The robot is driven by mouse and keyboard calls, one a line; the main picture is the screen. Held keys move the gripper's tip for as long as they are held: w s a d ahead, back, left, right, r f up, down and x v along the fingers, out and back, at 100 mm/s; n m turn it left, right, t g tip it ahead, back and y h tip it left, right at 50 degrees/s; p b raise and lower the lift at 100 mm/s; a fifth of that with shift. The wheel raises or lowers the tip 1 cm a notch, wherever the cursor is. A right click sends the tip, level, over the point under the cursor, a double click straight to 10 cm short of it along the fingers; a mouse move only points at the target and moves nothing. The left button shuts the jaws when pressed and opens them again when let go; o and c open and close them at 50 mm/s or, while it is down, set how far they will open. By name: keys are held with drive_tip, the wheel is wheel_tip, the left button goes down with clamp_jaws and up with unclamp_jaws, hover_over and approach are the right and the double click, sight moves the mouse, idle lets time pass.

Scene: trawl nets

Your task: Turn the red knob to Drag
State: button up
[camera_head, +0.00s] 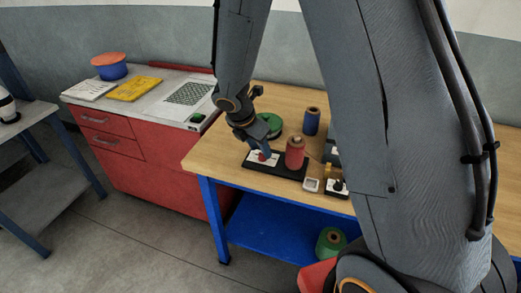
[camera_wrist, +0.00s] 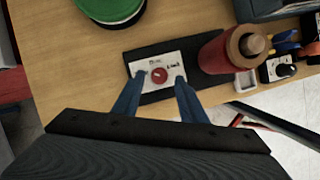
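The red knob (camera_wrist: 159,75) sits on a white label plate (camera_wrist: 150,67) fixed to a black base (camera_wrist: 135,55) on the wooden bench. The plate carries small black words, too small to read surely, and I cannot tell where the knob points. In the head view, the red knob (camera_head: 263,156) shows just below my gripper (camera_head: 262,148). In the wrist view, my gripper (camera_wrist: 159,82) is open, with one blue finger at each side of the knob. Gaps show between the fingers and the knob; I cannot tell their height above the plate.
A red spool (camera_wrist: 220,52) stands close right of the knob, on the same black base. A green round spool (camera_wrist: 110,8) lies behind. Bare wood lies to the left.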

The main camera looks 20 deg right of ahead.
drive_tip(key=shift+x, duration=0.95)
clamp_jaws()
